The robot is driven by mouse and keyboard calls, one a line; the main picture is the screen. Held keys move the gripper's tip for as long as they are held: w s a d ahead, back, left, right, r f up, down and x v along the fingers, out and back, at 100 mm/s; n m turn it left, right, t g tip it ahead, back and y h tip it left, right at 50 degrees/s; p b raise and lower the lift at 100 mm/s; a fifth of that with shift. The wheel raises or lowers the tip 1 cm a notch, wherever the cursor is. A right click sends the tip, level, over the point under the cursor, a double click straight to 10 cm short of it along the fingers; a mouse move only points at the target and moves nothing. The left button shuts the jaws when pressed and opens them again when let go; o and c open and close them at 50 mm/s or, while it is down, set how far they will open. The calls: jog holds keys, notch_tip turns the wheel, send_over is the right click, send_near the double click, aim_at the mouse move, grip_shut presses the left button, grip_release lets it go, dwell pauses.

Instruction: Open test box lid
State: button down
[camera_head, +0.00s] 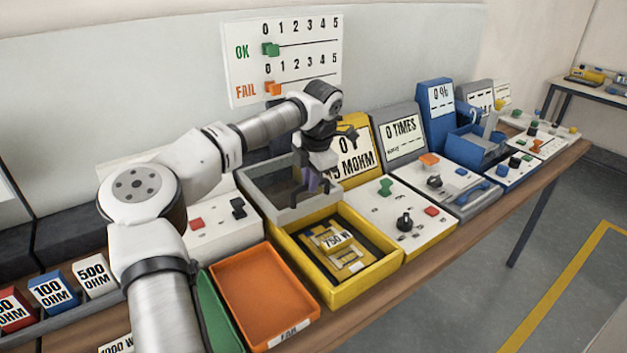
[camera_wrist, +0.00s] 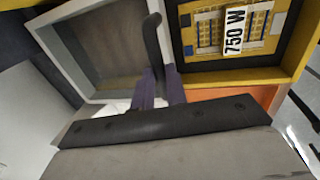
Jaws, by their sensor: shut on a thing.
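The yellow test box (camera_head: 360,282) sits open-topped on the bench, with a yellow board labelled 750 W (camera_head: 334,246) inside. The board also shows in the wrist view (camera_wrist: 205,30). The grey-framed lid with a see-through panel (camera_head: 290,214) is swung back behind the box, so the inside is uncovered. My gripper (camera_head: 313,182) is at the lid. In the wrist view its purple fingers (camera_wrist: 160,78) are shut on the dark curved lid handle (camera_wrist: 151,38), at the lid's edge beside the box. The exact lid angle is hard to tell.
An empty orange tray (camera_head: 262,295) and a green tray (camera_head: 217,315) stand left of the box. A white control panel with a black knob (camera_head: 400,222) is right of it. A yellow display (camera_head: 356,148) stands behind. Labelled resistor blocks (camera_head: 54,290) line the left.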

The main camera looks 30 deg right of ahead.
jog(key=c, duration=1.4)
grip_release()
jog(key=shift+r, duration=0.1)
notch_tip(320, 180, up, 14)
jog(key=s+b, duration=0.2)
jog(key=shift+s+f, duration=0.25)
jog(key=shift+s, duration=0.15)
jog(key=shift+d+f, duration=0.1)
jog(key=shift+d, duration=0.05)
